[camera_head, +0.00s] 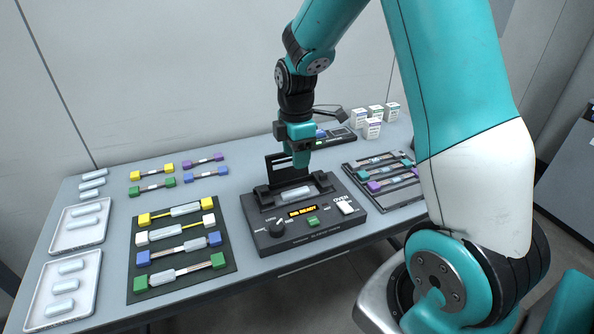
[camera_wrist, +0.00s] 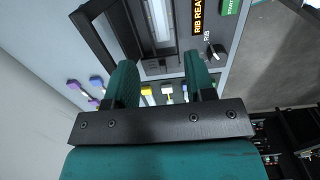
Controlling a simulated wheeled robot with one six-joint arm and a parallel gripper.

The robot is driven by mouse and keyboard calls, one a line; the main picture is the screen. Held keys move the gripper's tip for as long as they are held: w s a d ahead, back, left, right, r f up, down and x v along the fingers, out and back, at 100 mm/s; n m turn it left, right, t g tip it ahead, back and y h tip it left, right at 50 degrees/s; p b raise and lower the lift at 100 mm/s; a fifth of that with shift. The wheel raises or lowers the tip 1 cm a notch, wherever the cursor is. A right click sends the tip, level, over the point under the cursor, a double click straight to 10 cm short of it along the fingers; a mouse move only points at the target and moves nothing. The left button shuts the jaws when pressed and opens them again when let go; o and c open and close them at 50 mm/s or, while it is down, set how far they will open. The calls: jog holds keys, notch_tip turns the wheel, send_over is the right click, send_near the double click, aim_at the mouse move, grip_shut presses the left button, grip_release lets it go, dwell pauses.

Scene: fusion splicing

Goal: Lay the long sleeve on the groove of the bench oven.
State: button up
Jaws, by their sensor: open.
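The bench oven (camera_head: 331,224) stands at the middle of the table with its lid up at the back and its display lit. A pale, long sleeve (camera_head: 293,194) appears to lie lengthwise along the oven's groove. In the wrist view the sleeve (camera_wrist: 160,20) shows as a white bar in the dark slot of the oven (camera_wrist: 211,25). My gripper (camera_head: 301,163) is over the back of the oven, above the sleeve and apart from it. In the wrist view my gripper (camera_wrist: 161,64) has its two teal fingers spread with nothing between them.
A dark mat (camera_head: 228,261) with several clamped fibres is left of the oven. White trays (camera_head: 92,282) with sleeves stand at the far left. A dark rack (camera_head: 408,203) is to the right. Small boxes (camera_head: 372,128) stand behind. The raised lid (camera_head: 279,160) is close to my gripper.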

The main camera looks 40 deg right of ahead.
jog(key=s+a+r+m+y, duration=0.1)
jog(key=s+a+r+m, duration=0.1)
jog(key=s+a+r, duration=0.3)
jog(key=s+a+r+m+y, duration=0.1)
jog(key=a+r, duration=0.2)
jog(key=a, duration=0.4)
jog(key=s+a+r+m+y, duration=0.1)
jog(key=s+a+r+m, duration=0.1)
jog(key=s+a, duration=0.3)
jog(key=s+a+r+m+y, duration=0.1)
jog(key=s+a, duration=0.4)
jog(key=s, duration=0.6)
jog(key=shift+s+r+m, duration=0.15)
jog(key=shift+r+m, duration=0.7)
jog(key=shift+m, duration=0.05)
jog(key=shift+a+r, duration=0.1)
jog(key=shift+r, duration=0.05)
notch_tip(320, 180, up, 2)
jog(key=shift+r+p, duration=0.1)
jog(key=shift+p, duration=1.1)
